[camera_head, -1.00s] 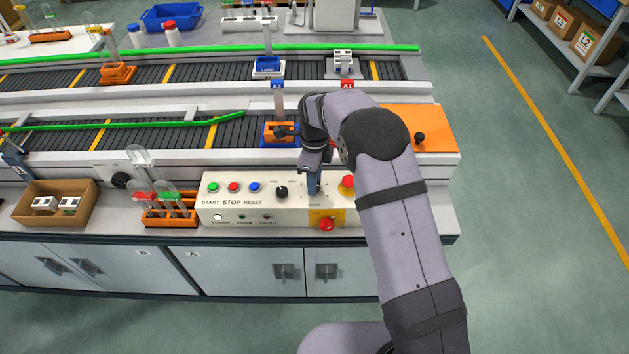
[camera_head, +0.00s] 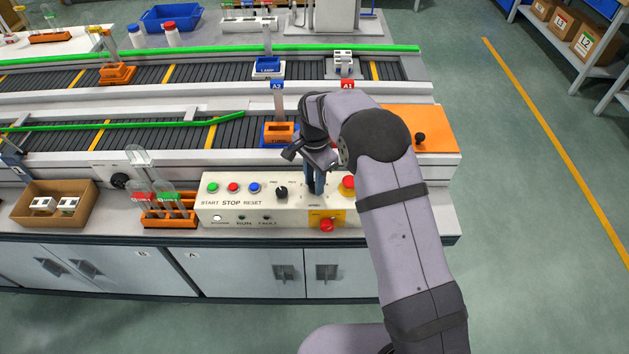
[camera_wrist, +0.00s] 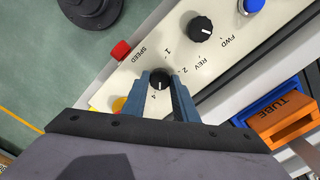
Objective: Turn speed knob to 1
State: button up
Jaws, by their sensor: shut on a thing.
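The black speed knob (camera_wrist: 160,78) is between the two blue fingers of my gripper (camera_wrist: 166,86) in the wrist view. The fingers are shut on its sides. Numbers 1 and 2 are printed around it, with the word SPEED beside it. A small white mark shows on the knob, but I cannot surely read which number it points at. In the head view, my gripper (camera_head: 315,190) points down onto the control panel (camera_head: 250,210) and hides the knob.
Another black knob (camera_wrist: 200,28), marked FWD and REV, is nearby. A red emergency button (camera_head: 347,185) stands just right of my gripper. Green, red and blue buttons (camera_head: 233,187) are to the left. An orange tube holder (camera_head: 280,133) sits on the conveyor behind.

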jog(key=n, duration=0.4)
jog(key=shift+r+n, duration=0.1)
jog(key=shift+n, duration=0.2)
jog(key=n, duration=0.3)
jog(key=shift+n, duration=0.3)
jog(key=n, duration=0.4)
jog(key=shift+n, duration=0.3)
jog(key=n, duration=0.3)
jog(key=shift+n, duration=0.3)
jog(key=n, duration=0.4)
jog(key=shift+n, duration=0.3)
jog(key=n, duration=0.3)
jog(key=shift+n, duration=0.3)
jog(key=n, duration=0.4)
jog(key=shift+w, duration=0.1)
jog(key=shift+n, duration=2.1)
